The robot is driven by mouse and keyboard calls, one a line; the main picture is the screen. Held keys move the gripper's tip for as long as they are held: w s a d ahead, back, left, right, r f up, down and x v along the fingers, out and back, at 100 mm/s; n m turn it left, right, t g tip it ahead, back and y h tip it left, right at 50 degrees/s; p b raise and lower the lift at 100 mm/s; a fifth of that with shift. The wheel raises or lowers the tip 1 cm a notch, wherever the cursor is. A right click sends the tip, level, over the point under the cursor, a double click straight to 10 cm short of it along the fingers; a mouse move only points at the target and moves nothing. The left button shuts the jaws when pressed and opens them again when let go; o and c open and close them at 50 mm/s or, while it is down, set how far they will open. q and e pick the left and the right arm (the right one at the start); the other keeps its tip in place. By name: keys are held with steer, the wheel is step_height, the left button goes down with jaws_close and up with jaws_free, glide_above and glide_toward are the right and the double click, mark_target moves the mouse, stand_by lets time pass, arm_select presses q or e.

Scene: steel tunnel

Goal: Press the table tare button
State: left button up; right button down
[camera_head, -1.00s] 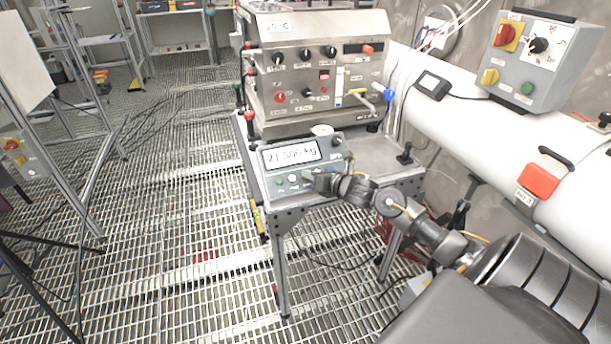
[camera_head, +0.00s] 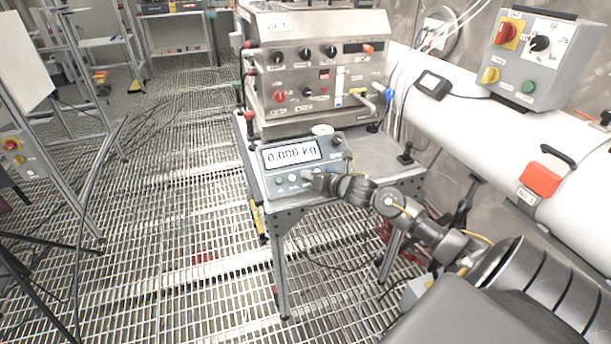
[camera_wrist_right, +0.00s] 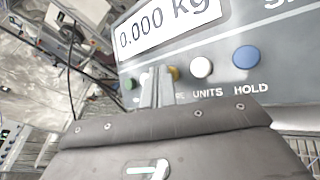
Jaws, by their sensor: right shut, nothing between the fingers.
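The grey weighing panel (camera_head: 270,161) stands on the front of the steel table, and its display (camera_head: 292,152) reads 0.000 kg. My right gripper (camera_head: 312,178) is shut and empty, with its fingertips at the panel's button row. In the right wrist view the shut fingers (camera_wrist_right: 158,85) reach the panel face (camera_wrist_right: 290,80). A yellow button (camera_wrist_right: 173,73) shows partly behind them, above a label of which only the end "RE" shows. Whether the tips touch it I cannot tell. A green button (camera_wrist_right: 131,84) is left of the fingers. My left gripper is not in view.
A steel machine with knobs (camera_head: 318,85) stands behind the panel on the table (camera_head: 385,152). A white pipe (camera_head: 455,125) with a switch box (camera_head: 540,60) runs along the right. Grated floor (camera_head: 180,220) lies open to the left.

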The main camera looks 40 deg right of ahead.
steer(key=shift+s+a+r, duration=0.1)
steer(key=shift+s+r, duration=0.15)
steer(key=shift+r, duration=0.05)
steer(key=s+a+r+p, duration=0.1)
steer(key=s+r+p, duration=0.2)
steer(key=r+p, duration=0.1)
steer(key=shift+s+r+p, duration=0.15)
steer(key=shift+r+p, duration=0.25)
steer(key=shift+r, duration=0.05)
steer(key=shift+a, duration=0.1)
stand_by(0.8)
